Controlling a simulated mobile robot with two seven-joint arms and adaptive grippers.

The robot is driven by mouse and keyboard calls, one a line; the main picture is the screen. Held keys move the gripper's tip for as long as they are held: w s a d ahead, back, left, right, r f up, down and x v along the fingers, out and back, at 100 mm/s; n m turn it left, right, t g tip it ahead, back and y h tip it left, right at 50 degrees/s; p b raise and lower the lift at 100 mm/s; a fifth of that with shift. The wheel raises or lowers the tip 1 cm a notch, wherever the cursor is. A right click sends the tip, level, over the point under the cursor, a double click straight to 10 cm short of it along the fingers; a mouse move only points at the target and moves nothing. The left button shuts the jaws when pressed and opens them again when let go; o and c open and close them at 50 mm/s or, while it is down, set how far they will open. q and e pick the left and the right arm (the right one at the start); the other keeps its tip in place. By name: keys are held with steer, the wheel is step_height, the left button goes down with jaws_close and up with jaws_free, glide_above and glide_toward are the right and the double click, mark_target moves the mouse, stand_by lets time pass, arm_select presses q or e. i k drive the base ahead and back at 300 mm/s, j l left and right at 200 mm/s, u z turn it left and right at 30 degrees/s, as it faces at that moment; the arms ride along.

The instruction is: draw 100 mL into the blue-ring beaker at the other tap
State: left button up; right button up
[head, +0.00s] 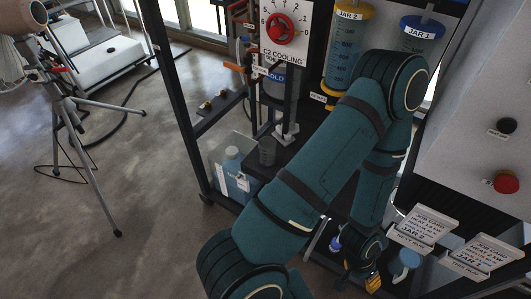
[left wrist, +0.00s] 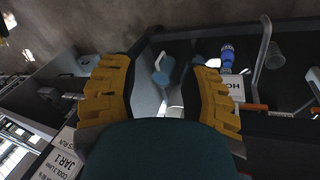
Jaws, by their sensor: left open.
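My left gripper (head: 372,282) is low at the right of the rack, with its yellow fingers mostly hidden by my arm. In the left wrist view its fingers are apart with nothing gripped. A pale blue paddle (left wrist: 163,69) shows beyond the gap between them; distance is unclear. A blue tap part (left wrist: 228,57) and a label reading about "HOT" (left wrist: 237,88) lie right of the fingers. A small grey glass beaker (head: 267,151) stands on the rack's low shelf. Another clear vessel (left wrist: 275,55) shows in the wrist view. No blue ring is discernible on either. My right gripper is out of view.
A COLD label (head: 276,76) sits below the red dial (head: 281,28). Jars JAR 2 (head: 344,50) and JAR 1 (head: 422,35) hang above. Job cards (head: 425,228) are at right. A tripod (head: 85,150) stands on the left floor.

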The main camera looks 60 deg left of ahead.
mark_target(267, 144)
steer(key=j+u, duration=0.1)
steer(key=u, duration=0.7)
steer(key=i+j+u, duration=0.1)
steer(key=u, duration=0.7)
steer(key=i+u, duration=0.1)
steer(key=u, duration=0.3)
steer(key=i+j, duration=0.1)
steer(key=j, duration=0.45)
steer(key=i+j, duration=0.1)
steer(key=j, duration=0.4)
steer(key=i+j, duration=0.1)
steer(key=j, duration=0.45)
steer(key=u, duration=0.05)
